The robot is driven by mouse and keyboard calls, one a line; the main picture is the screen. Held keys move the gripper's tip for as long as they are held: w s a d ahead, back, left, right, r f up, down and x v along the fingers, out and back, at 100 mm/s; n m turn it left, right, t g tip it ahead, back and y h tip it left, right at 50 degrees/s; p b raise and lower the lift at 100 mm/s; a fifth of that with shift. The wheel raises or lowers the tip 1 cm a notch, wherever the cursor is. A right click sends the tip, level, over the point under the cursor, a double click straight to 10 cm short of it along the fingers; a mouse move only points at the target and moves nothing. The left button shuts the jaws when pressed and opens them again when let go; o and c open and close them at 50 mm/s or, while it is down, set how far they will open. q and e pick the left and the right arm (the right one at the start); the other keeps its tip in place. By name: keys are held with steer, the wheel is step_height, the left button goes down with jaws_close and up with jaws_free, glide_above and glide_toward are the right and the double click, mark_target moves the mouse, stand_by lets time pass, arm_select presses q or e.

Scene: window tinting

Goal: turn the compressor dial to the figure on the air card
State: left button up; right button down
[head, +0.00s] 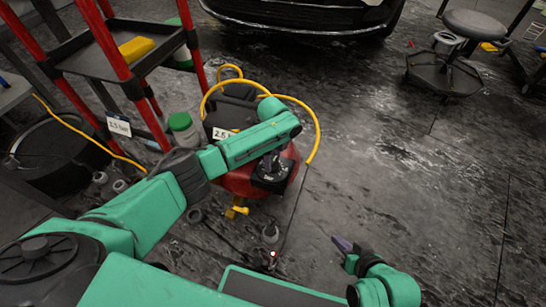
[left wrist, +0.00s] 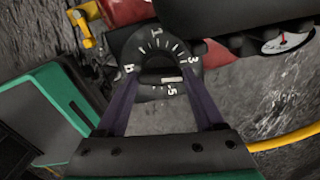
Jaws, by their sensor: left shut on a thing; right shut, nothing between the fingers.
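The red compressor (head: 236,184) stands on the floor beneath my left arm. Its black dial (left wrist: 158,48) has white figures and ticks; 1 is at the top and 3 at the right in the left wrist view. My left gripper (left wrist: 162,92) is shut on the dial's knob (left wrist: 160,79), one finger on each side. In the head view my left gripper (head: 271,164) is at the black dial housing (head: 270,178). My right gripper (head: 345,247) is shut and empty, apart from the compressor.
A pressure gauge (left wrist: 284,41) shows beside the dial. A yellow hose (head: 317,130) loops around the compressor. The red cart (head: 108,45) and a green-capped bottle (head: 183,130) stand left. A stool (head: 477,25) is at the back right.

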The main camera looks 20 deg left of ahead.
arm_select(q)
steer(key=shift+m, duration=1)
arm_select(e)
steer(key=shift+s+d+r+g, duration=0.15)
steer(key=shift+d+r+g, duration=0.05)
steer(key=shift+d+g, duration=0.15)
arm_select(q)
steer(key=o, duration=1.4)
steer(key=shift+r, duration=0.15)
